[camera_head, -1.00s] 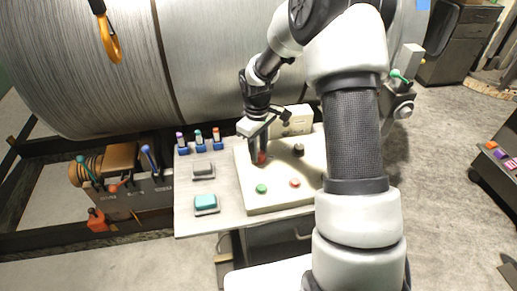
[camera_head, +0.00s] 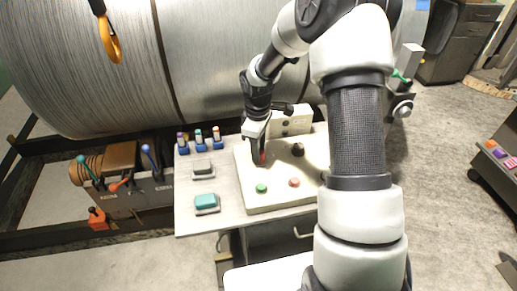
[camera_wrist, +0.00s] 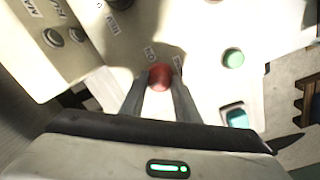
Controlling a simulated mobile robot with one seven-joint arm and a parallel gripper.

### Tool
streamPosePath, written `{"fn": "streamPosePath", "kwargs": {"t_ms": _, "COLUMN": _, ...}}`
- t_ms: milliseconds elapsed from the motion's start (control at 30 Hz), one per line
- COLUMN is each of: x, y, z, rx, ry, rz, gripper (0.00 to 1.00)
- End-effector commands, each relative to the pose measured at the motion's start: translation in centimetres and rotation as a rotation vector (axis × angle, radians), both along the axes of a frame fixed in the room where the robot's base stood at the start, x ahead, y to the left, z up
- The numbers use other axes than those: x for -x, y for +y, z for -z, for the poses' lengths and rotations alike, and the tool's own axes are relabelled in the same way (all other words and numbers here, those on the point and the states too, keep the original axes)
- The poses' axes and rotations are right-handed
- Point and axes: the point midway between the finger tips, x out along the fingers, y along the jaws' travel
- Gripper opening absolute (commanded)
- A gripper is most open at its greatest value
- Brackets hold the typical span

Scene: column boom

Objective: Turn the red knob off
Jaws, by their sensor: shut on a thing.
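The red knob (camera_wrist: 159,77) sits on the cream control panel (camera_head: 284,191). In the wrist view it is between the two fingers of my gripper (camera_wrist: 160,82), and the fingers are shut on it. Small labels stand beside the knob; one seems to read "ON", the other is hard to read. In the head view my gripper (camera_head: 259,157) points down at the panel's upper left, and the fingers hide most of the red knob (camera_head: 262,157).
A green button (camera_head: 261,188), a red button (camera_head: 294,182) and a black knob (camera_head: 298,149) are on the same panel. Blue-based switches (camera_head: 200,145) and a teal rocker (camera_head: 205,201) are to its left. A large cable drum (camera_head: 230,60) stands behind.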

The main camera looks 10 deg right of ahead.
Motion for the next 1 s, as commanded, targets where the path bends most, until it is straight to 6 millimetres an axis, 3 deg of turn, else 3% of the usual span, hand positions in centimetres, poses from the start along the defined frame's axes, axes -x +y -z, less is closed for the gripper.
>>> {"fn": "streamPosePath", "kwargs": {"t_ms": 67, "x": -0.1, "y": 0.0, "z": -0.1, "rx": 0.0, "ry": -0.002, "rz": -0.002, "gripper": 0.06}}
{"fn": "streamPosePath", "kwargs": {"t_ms": 100, "x": -0.1, "y": 0.0, "z": -0.1, "rx": 0.0, "ry": -0.002, "rz": -0.002, "gripper": 0.32}}
{"fn": "streamPosePath", "kwargs": {"t_ms": 200, "x": -0.1, "y": 0.0, "z": -0.1, "rx": 0.001, "ry": -0.002, "rz": -0.002, "gripper": 0.47}}
{"fn": "streamPosePath", "kwargs": {"t_ms": 500, "x": 0.0, "y": 0.0, "z": -0.1, "rx": 0.001, "ry": -0.001, "rz": 0.0, "gripper": 0.47}}
{"fn": "streamPosePath", "kwargs": {"t_ms": 633, "x": -0.1, "y": 0.0, "z": -1.2, "rx": 0.002, "ry": -0.003, "rz": 0.0, "gripper": 0.47}}
{"fn": "streamPosePath", "kwargs": {"t_ms": 767, "x": 0.0, "y": 0.0, "z": -3.6, "rx": 0.001, "ry": -0.005, "rz": 0.001, "gripper": 0.47}}
{"fn": "streamPosePath", "kwargs": {"t_ms": 1000, "x": 0.2, "y": 0.2, "z": -9.6, "rx": 0.002, "ry": -0.006, "rz": 0.0, "gripper": 0.47}}
